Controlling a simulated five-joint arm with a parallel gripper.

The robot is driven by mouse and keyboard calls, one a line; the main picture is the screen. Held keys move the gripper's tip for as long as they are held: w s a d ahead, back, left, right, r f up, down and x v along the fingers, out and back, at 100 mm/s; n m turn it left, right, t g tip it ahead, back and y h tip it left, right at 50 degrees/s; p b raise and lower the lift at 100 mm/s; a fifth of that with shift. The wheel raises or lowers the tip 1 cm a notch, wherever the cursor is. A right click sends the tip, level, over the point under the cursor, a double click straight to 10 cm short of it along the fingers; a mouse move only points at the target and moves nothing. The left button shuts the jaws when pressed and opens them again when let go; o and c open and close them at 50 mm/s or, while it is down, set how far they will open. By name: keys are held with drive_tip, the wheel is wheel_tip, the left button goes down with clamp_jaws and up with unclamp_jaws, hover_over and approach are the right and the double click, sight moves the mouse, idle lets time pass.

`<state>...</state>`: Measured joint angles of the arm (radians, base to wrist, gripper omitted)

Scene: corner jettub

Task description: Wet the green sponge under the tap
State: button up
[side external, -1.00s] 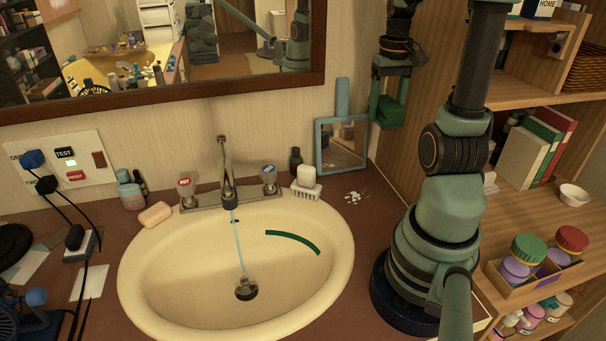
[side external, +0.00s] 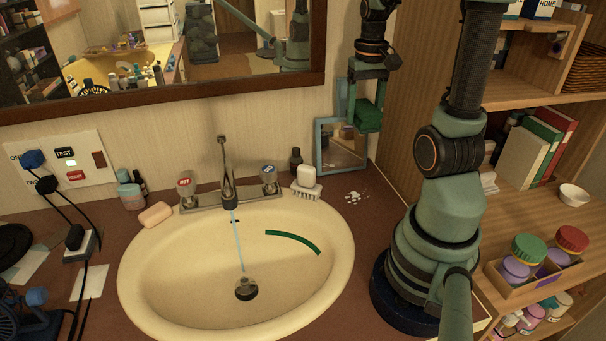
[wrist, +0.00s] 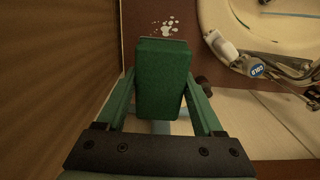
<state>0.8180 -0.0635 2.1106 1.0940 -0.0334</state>
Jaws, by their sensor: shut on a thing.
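My gripper (side external: 367,122) is shut on the green sponge (side external: 368,114), held up in the air at the right of the sink, in front of the hand mirror. In the wrist view the sponge (wrist: 161,80) sits between the two fingers of my gripper (wrist: 160,92). The tap (side external: 228,185) stands at the back of the cream sink (side external: 150,262). A thin stream of water (side external: 238,240) runs from its spout down to the drain (side external: 246,288). The sponge is apart from the stream, to its right and higher up.
A soap and brush (side external: 305,183) and a dark bottle (side external: 295,160) stand between tap and hand mirror (side external: 340,148). A pink soap bar (side external: 155,215) lies on the left rim. White bits (side external: 354,197) lie on the counter. A wooden shelf wall (side external: 425,70) is close on the right.

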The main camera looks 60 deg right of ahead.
drive_tip(key=w+a+f, duration=0.1)
drive_tip(key=w+a, duration=0.1)
drive_tip(key=a, duration=0.1)
drive_tip(key=w+a+f, duration=0.1)
drive_tip(key=w+a, duration=0.1)
drive_tip(key=a, duration=0.2)
drive_tip(key=w+a+f, duration=0.1)
drive_tip(key=w+a, duration=0.1)
drive_tip(key=a, duration=0.2)
drive_tip(key=shift+w+a+f, duration=0.1)
drive_tip(key=shift+w+a, duration=0.1)
drive_tip(key=shift+a, duration=0.05)
drive_tip(key=s+a+f, duration=0.2)
drive_tip(key=a, duration=0.7)
drive_tip(key=s+a+f, duration=0.2)
drive_tip(key=a, duration=0.7)
drive_tip(key=s+a+f, duration=0.2)
drive_tip(key=a+f, duration=0.1)
drive_tip(key=a, duration=0.6)
drive_tip(key=w+d+f, duration=0.2)
drive_tip(key=w+d, duration=0.1)
drive_tip(key=w, duration=0.3)
drive_tip(key=w+d+f, duration=0.2)
drive_tip(key=w, duration=0.4)
drive_tip(key=shift+w+d, duration=0.15)
drive_tip(key=shift+d, duration=0.25)
drive_tip(key=shift+s+d, duration=0.2)
drive_tip(key=shift+s, duration=1.05)
drive_tip(key=shift+s+d, duration=0.2)
drive_tip(key=shift+s, duration=1.05)
